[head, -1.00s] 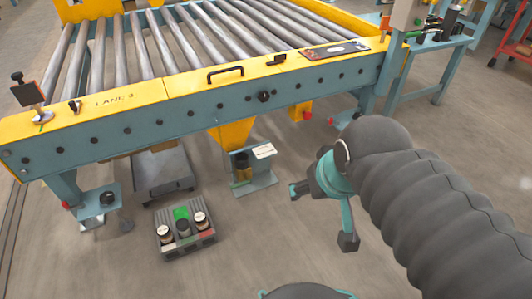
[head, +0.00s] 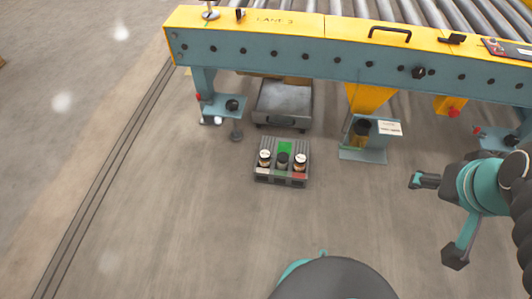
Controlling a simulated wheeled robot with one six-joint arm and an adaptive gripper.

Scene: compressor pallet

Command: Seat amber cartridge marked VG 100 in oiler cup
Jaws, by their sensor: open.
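Several small dark cartridges with pale or dark tops stand in a grey pallet (head: 282,180) on the floor, among them a left one (head: 265,159), a middle one (head: 283,162) and a right one (head: 300,163). Their markings are too small to read, so I cannot tell which is VG 100. A dark cup with an amber lower part (head: 361,130), probably the oiler cup, stands on a teal bracket (head: 362,155) under the conveyor, with a white label card beside it. My gripper (head: 438,218) is open and empty, to the right of the pallet and the bracket.
The yellow and teal roller conveyor (head: 330,58) spans the back, with a support leg at the left. A grey low cart (head: 284,103) stands under it, behind the pallet. Floor in front and at left is clear.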

